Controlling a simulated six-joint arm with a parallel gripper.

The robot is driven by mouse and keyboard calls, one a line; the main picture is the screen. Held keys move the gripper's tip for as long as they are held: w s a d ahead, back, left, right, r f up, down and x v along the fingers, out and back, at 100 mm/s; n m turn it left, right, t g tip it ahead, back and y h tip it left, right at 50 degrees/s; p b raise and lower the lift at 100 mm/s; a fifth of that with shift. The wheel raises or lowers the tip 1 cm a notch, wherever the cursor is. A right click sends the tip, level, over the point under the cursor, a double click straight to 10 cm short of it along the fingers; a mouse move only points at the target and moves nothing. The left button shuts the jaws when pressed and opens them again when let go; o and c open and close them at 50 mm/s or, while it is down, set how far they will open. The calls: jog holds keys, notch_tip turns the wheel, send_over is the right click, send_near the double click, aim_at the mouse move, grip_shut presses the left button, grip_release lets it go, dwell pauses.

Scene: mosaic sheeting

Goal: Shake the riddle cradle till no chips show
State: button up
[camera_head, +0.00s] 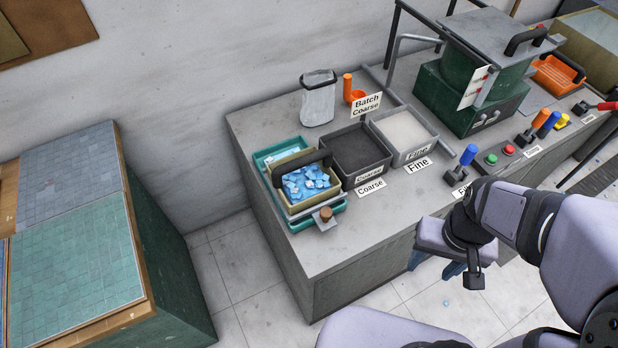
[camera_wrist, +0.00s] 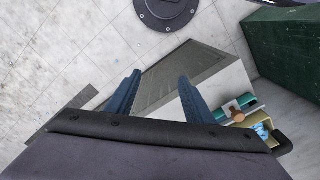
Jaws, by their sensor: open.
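A brown knob (camera_head: 326,214) stands at the front right of the teal tray. My gripper (camera_head: 436,264) is open and empty, off the bench's front edge, well right of the cradle. In the wrist view my open fingers (camera_wrist: 160,76) point at floor and bench side; part of the cradle (camera_wrist: 262,124) shows at right.
A dark Coarse bin (camera_head: 384,151) and a pale Fine bin (camera_head: 432,137) stand right of the cradle. A "Batch Coarse" card (camera_head: 366,105) stands behind them. A blue-handled lever (camera_head: 467,155) and a green machine (camera_head: 470,95) are further right. The bench front is clear.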

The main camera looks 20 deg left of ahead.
jog(key=shift+w+a+r, duration=0.1)
jog(key=shift+w, duration=0.1)
jog(key=c, duration=1)
jog(key=w+a+n, duration=0.1)
jog(key=w, duration=0.1)
jog(key=w+a+r+n, duration=0.1)
jog(key=w+a, duration=0.1)
jog(key=w+a+n, duration=0.1)
jog(key=w+a, duration=0.1)
jog(key=shift+w+r+n, duration=0.3)
jog(key=shift+r+n, duration=0.05)
jog(key=shift+n, duration=0.05)
grip_shut()
jog(key=w+a+n+h, duration=0.1)
jog(key=w+a+n, duration=0.1)
jog(key=a, duration=0.6)
jog(key=w+a+n, duration=0.2)
jog(key=a+n, duration=0.3)
jog(key=a, duration=0.4)
jog(key=w+a+n+h, duration=0.1)
jog(key=w+a+n, duration=0.1)
jog(key=a, duration=0.6)
jog(key=shift+w+a+f+n+g+h, duration=0.15)
jog(key=shift+a+f+n+g+h, duration=0.25)
jog(key=shift+n, duration=0.4)
